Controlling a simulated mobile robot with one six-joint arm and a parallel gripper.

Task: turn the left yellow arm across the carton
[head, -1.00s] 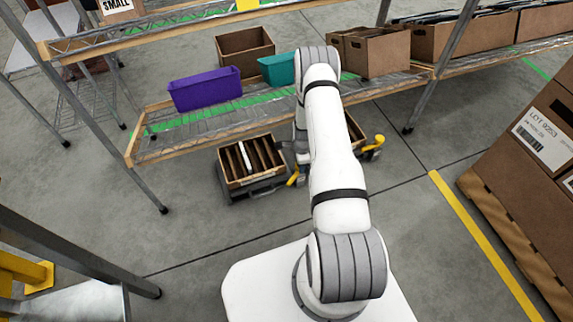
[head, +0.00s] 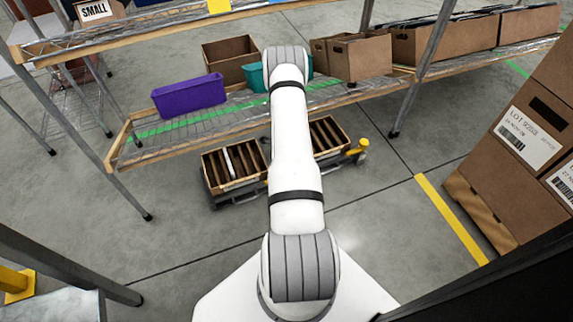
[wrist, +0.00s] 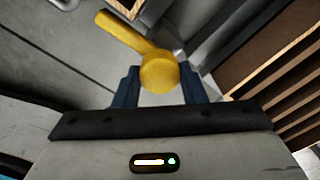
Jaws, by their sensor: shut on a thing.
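Two open wooden cartons with dark dividers, the left one (head: 238,162) and the right one (head: 330,135), sit on a low dark carrier under the shelf. In the wrist view the yellow arm (wrist: 125,35) runs to the upper left from a round yellow end. My gripper (wrist: 158,82) has its blue fingers on either side of that round end and is shut on it. In the head view my own arm hides the gripper and this yellow arm. Another yellow arm (head: 356,152) shows at the right end of the carrier. A slatted carton (wrist: 275,75) is at the right of the wrist view.
A wire shelf (head: 150,148) with a purple bin (head: 188,96), a teal bin (head: 254,77) and brown boxes (head: 360,57) overhangs the cartons. Stacked large boxes (head: 530,140) stand at the right. The floor in front is mostly clear.

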